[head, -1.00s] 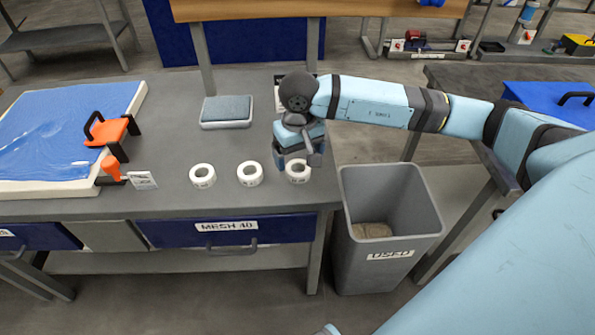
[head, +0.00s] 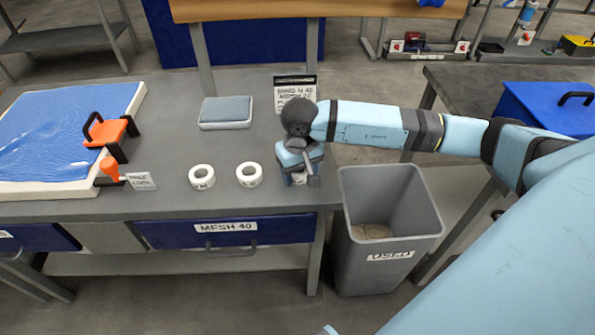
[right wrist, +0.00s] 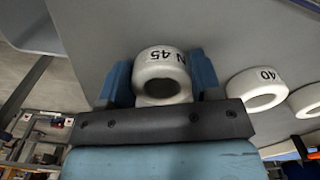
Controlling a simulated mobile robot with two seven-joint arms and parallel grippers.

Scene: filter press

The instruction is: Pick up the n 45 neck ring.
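The n 45 neck ring (right wrist: 163,70) is a white ring with "N 45" printed in black. In the right wrist view it sits between the two blue fingers of my right gripper (right wrist: 162,82), one on each side. The fingers look open around it, with no clear grip seen. In the head view my right gripper (head: 299,178) is low over the bench's right end, and the ring (head: 298,179) is mostly hidden under it. Two similar white rings (head: 202,177) (head: 249,174) stand to its left. My left gripper is not in view.
A grey bin labelled USED (head: 390,215) stands right of the bench (head: 180,110). A grey-blue pad (head: 226,112) and a printed sign (head: 295,92) are behind the rings. A blue-covered tray with an orange handle (head: 107,131) is at the left.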

